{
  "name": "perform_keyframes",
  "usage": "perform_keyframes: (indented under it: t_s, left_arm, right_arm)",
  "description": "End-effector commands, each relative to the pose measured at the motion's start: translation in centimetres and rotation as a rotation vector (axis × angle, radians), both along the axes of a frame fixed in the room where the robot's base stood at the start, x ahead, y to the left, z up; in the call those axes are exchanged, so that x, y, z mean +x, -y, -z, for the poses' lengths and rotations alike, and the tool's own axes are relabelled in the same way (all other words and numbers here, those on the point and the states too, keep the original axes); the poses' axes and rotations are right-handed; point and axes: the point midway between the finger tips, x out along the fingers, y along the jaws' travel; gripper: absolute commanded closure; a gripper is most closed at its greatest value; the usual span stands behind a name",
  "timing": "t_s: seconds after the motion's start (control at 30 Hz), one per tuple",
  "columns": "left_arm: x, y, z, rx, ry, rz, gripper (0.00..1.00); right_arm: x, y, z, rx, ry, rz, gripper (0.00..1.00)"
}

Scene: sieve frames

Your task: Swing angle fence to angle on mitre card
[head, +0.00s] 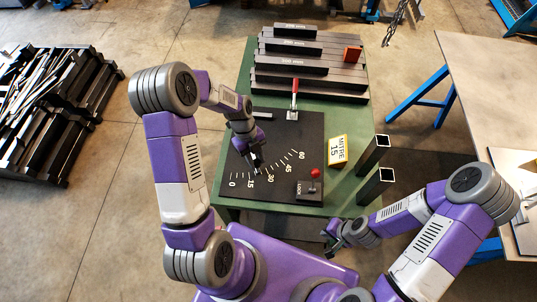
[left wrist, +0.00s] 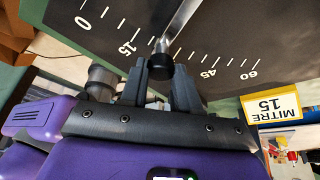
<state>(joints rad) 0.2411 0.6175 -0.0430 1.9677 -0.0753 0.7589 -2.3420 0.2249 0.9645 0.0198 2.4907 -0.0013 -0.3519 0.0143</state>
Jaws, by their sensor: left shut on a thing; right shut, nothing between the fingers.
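The fence is a silver bar (left wrist: 181,22) with a black knob (left wrist: 160,63) at its end, seen in the left wrist view. My left gripper (left wrist: 165,72) is shut on the knob; in the head view this gripper (head: 256,170) hides most of the fence. The knob lies past the 15 mark, on the side toward 45; the 30 label is hidden in the wrist view. The yellow-edged mitre card (head: 337,150) reads "MITRE 15" and stands right of the black board (head: 285,135). My right gripper (head: 334,236) is shut and empty, in front of the green table.
A lock block (head: 309,190) with a red knob (head: 315,174) sits at the board's front right. A red-handled clamp (head: 294,100) stands at its back edge. Two square tubes (head: 374,150) are at the green table's (head: 231,120) right edge. Dark stepped bars (head: 310,70) fill the back.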

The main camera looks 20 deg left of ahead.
Motion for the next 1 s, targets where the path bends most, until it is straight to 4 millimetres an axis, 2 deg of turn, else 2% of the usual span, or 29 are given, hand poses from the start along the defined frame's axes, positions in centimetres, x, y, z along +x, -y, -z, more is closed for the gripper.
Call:
perform_keyframes:
  t_s: [0.1, 0.33, 0.87, 0.9, 1.0]
  left_arm:
    - [-1.0, -1.4, 0.0, 0.001, -0.001, 0.063, 1.00]
    - [-1.9, -2.9, 0.0, 0.000, -0.001, 0.147, 1.00]
    - [-2.2, -3.4, -0.1, 0.000, -0.001, 0.176, 1.00]
    - [-2.2, -3.4, -0.1, 0.000, -0.001, 0.176, 0.66]
    - [-2.2, -3.4, -0.1, 0.000, -0.001, 0.176, 0.51]
  right_arm:
    - [0.0, 0.0, 0.3, 0.000, 0.000, 0.000, 1.00]
    - [0.0, 0.0, 0.4, 0.000, 0.000, 0.000, 1.00]
    - [0.0, 0.0, 0.4, 0.000, 0.000, 0.000, 1.00]
    - [0.0, 0.0, 0.4, 0.000, 0.000, 0.000, 1.00]
    - [0.0, 0.0, 0.4, 0.000, 0.000, 0.000, 1.00]
